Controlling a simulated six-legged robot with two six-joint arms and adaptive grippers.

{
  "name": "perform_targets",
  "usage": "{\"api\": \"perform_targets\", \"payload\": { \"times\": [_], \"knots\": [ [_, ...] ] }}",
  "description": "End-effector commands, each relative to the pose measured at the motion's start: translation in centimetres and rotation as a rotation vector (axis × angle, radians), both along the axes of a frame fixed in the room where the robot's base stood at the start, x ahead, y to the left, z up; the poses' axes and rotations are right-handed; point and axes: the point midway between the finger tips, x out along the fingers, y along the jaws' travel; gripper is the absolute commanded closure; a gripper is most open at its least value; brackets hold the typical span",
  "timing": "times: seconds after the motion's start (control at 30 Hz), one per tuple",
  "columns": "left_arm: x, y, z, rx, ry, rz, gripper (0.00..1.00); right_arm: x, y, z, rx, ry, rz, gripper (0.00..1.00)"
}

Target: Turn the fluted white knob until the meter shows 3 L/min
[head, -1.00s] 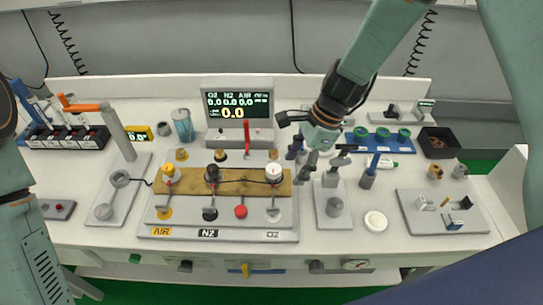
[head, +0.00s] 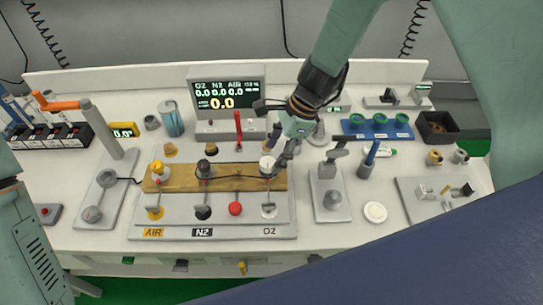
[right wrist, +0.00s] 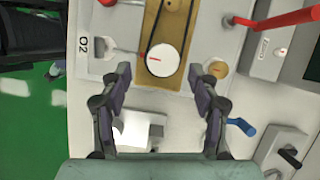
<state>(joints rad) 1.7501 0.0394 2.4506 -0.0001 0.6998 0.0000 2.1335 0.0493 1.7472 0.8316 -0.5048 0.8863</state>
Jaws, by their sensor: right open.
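The fluted white knob (head: 268,165) sits at the right end of a wooden strip, in the O2 column; its fluting is too small to make out. In the right wrist view it is a white disc (right wrist: 162,60) with a red mark. The meter (head: 227,92) behind the panel shows 0.0 under O2, N2 and AIR, and a larger 0.0 below. My right gripper (right wrist: 160,82) is open and empty. Its fingertips are close to the knob, one on each side in the wrist view, apart from it. My left arm shows at the left edge; its gripper is not visible.
Black (head: 206,169) and yellow (head: 157,172) knobs share the wooden strip (head: 235,178). A red lever (head: 238,127) stands upright behind it. A grey clamp stand (head: 332,190) is close on the right.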

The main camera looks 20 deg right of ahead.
Motion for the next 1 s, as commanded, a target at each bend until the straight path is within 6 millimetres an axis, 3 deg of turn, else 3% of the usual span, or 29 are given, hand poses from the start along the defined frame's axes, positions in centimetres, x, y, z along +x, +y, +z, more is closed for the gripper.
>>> {"api": "perform_targets", "payload": {
  "times": [0.2, 0.53, 1.0],
  "knots": [
    [0.0, 0.0, -0.2, 0.0, 0.0, 0.001, 0.68, 0.3, 0.9, -2.1, -0.001, -0.001, 0.001, 0.39],
    [0.0, 0.0, -0.2, 0.0, 0.0, 0.0, 0.68, 0.5, 1.0, -2.3, 0.0, -0.001, 0.001, 0.39],
    [0.0, 0.0, -0.2, 0.0, -0.001, 0.001, 0.68, 0.6, 1.0, -2.3, -0.001, -0.003, 0.0, 0.78]
  ]
}}
